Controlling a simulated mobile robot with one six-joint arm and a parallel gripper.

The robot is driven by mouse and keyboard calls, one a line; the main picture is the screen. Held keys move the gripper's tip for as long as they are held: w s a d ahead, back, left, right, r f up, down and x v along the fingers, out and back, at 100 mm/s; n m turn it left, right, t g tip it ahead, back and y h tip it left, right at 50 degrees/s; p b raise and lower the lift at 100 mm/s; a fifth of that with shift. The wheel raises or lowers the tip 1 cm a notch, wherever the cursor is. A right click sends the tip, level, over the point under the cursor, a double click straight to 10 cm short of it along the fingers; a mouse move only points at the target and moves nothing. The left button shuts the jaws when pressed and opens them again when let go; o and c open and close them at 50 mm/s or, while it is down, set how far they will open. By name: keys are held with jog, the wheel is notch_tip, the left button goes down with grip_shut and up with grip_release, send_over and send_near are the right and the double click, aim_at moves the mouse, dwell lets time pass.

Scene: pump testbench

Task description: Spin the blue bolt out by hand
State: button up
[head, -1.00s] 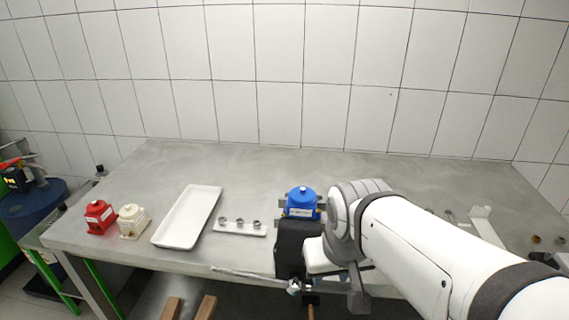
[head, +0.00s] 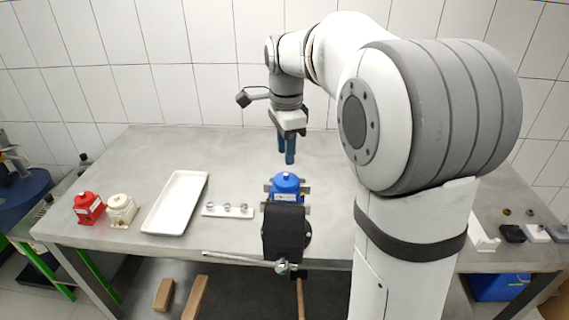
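The blue pump unit (head: 287,187) sits upright at the black vise (head: 284,232) at the table's front edge. A small rounded cap shows on its top; a separate blue bolt is too small to make out. My gripper (head: 287,162) points down above and slightly behind the blue unit, apart from it. Its two dark blue fingers are side by side, and the gap between them is too small to judge. I see nothing hanging from the fingertips.
A red unit (head: 88,208) and a cream unit (head: 121,210) stand at the left. A white tray (head: 176,203) and a small white rack (head: 228,211) with metal rings lie left of the vise. The table behind the tray is clear. Small parts lie at the right.

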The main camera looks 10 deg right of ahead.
aim_at(286, 174)
notch_tip(286, 174, down, 6)
jog(key=shift+r+p, duration=0.1)
jog(key=shift+p, duration=0.25)
jog(key=shift+c, duration=0.3)
grip_shut()
